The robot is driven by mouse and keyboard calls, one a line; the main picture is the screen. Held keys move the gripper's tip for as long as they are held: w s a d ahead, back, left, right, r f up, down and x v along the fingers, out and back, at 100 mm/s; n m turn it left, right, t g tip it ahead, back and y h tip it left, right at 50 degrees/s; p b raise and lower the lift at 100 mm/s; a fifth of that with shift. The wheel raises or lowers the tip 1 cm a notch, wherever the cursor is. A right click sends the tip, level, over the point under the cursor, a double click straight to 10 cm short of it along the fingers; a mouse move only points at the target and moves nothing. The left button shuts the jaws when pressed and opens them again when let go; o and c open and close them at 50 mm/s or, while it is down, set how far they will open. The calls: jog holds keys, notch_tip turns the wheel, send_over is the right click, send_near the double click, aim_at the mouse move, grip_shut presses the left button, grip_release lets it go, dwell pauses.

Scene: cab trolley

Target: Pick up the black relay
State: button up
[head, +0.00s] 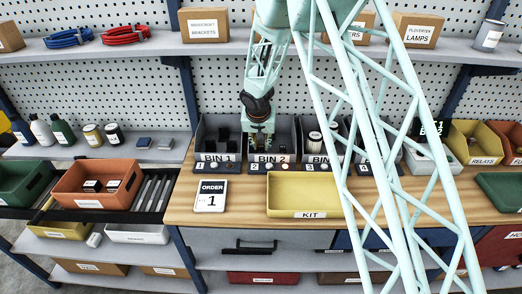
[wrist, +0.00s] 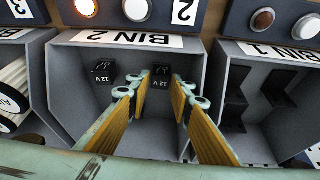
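Two black relays marked "12V" are in the grey BIN 2 (wrist: 80,90), seen from above in the wrist view. One relay (wrist: 103,72) lies left of my fingers. The other relay (wrist: 160,78) shows between my fingertips, partly framed by them. My gripper (wrist: 158,92) is open, with its yellow-lined fingers apart and reaching into the bin. Gaps show between the fingers and the middle relay, and I cannot tell if they touch it. In the head view my gripper (head: 260,136) is down at BIN 2 (head: 270,158), and the relays are hard to make out there.
BIN 1 (head: 215,157), with black parts, stands left of BIN 2 in the head view, and another bin stands to its right. A panel with lamps and buttons runs in front. The yellow KIT tray (head: 305,196) looks empty, beside an order card (head: 211,196).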

aim_at(261, 146)
jog(key=shift+x, duration=1.25)
jog(key=shift+c, duration=0.5)
jog(key=c, duration=0.4)
jog(key=shift+o, duration=0.2)
jog(key=shift+r, duration=0.15)
jog(key=shift+r+p, duration=0.55)
jog(key=shift+r, duration=4.35)
